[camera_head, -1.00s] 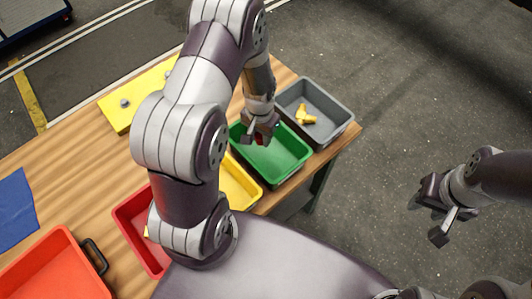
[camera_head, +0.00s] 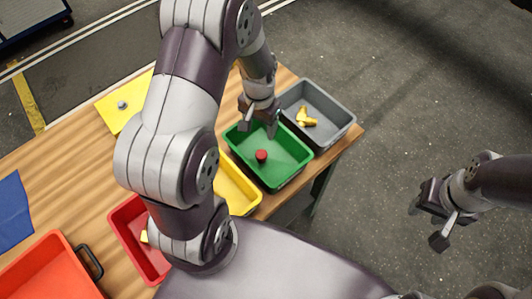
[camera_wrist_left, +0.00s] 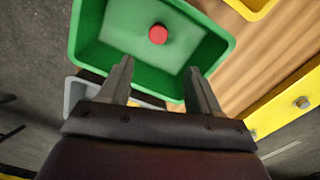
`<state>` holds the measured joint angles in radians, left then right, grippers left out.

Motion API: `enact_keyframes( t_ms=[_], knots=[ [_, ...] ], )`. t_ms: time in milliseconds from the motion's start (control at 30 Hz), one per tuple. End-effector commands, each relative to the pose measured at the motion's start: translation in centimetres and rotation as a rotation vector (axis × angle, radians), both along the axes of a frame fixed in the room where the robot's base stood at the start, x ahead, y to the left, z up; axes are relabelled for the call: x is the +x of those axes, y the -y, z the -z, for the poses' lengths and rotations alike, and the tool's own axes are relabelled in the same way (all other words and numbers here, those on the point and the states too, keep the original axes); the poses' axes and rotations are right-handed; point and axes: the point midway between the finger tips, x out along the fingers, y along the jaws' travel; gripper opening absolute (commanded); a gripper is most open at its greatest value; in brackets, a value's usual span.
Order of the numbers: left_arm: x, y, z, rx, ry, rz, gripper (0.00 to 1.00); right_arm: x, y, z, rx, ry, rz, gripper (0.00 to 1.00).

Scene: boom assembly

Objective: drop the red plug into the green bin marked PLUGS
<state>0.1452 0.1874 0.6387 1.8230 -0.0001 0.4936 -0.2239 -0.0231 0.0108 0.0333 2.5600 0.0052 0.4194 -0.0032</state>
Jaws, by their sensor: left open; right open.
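The red plug (camera_head: 261,156) lies inside the green bin (camera_head: 284,178), on its floor. It also shows in the left wrist view (camera_wrist_left: 158,34), in the green bin (camera_wrist_left: 84,30) and apart from my fingers. My left gripper (camera_head: 259,126) is open and empty above the far left part of the green bin. In the left wrist view its two fingers (camera_wrist_left: 160,85) are spread with nothing between them. My right gripper (camera_head: 428,224) is open and empty, off to the right over the floor. No PLUGS marking can be read.
A grey bin (camera_head: 340,130) with yellow parts (camera_head: 306,117) stands beyond the green bin. A yellow bin (camera_head: 238,198) is next to it, partly behind my left arm. A red bin (camera_head: 128,222), an orange-red tray (camera_head: 50,270) and a yellow plate (camera_head: 122,103) are further left.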

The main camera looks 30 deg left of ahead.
Motion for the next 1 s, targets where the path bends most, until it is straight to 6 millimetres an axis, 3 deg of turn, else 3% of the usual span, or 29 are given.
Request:
enact_keyframes(
  t_ms=[200, 333, 867, 1000],
  knots=[
    [0.1, 0.0, -4.8, 0.001, 0.004, 0.0, 0.63, 0.0, 0.0, 1.1, 0.0, 0.0, 0.0, 0.43],
    [0.0, 0.0, -6.1, 0.0, 0.0, 0.0, 0.63, 0.0, 0.0, 1.2, 0.0, 0.0, 0.0, 0.43],
    [0.1, 0.0, -6.3, 0.0, 0.007, -0.015, 0.63, 0.0, 0.0, 1.1, 0.0, 0.0, 0.0, 0.43],
    [-2.8, 1.0, -5.2, 0.002, 0.038, -0.109, 0.63, 0.0, 0.0, 1.7, 0.0, 0.0, 0.0, 0.43]
  ],
)
